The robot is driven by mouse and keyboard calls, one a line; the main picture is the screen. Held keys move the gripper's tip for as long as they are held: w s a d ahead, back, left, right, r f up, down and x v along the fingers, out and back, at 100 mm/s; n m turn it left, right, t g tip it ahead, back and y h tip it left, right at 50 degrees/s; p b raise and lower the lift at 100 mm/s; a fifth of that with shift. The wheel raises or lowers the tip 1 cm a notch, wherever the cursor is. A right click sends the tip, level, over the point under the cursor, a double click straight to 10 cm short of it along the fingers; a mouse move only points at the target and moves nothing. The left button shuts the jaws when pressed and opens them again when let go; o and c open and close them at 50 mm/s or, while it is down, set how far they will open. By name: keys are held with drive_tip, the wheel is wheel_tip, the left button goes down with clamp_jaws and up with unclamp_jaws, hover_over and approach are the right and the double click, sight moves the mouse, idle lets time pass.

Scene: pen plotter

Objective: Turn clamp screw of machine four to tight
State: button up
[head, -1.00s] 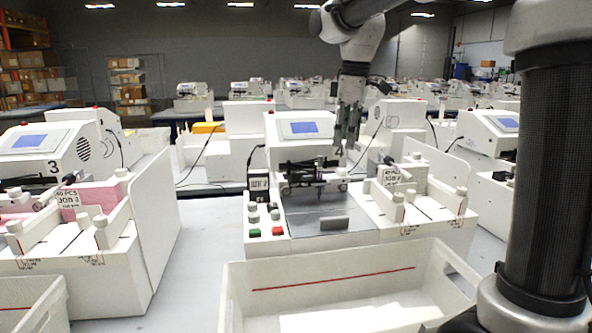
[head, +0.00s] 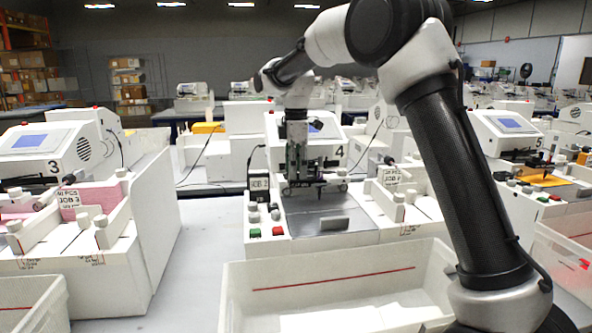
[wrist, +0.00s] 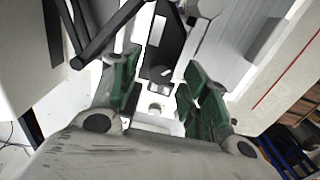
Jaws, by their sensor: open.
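Machine four (head: 333,134) is the white plotter in the middle of the head view, with a "4" on its side. Its dark pen carriage and rail (head: 327,182) lie above the grey bed (head: 333,223). My gripper (head: 298,172) points down in front of the carriage and hides part of it. In the wrist view my gripper (wrist: 160,72) is open, with green-padded fingers either side of a small grey knob-like part (wrist: 160,74). The fingers look apart from it. I cannot tell for sure that it is the clamp screw, or its turned position.
A white bin (head: 335,283) stands in front of machine four. Machine three (head: 60,150) is at the left and machine five (head: 508,137) at the right. White side trays with posts (head: 398,205) flank the bed. Control buttons (head: 266,231) are at its front left.

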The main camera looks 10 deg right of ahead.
drive_tip(key=shift+f, duration=0.3)
clamp_jaws()
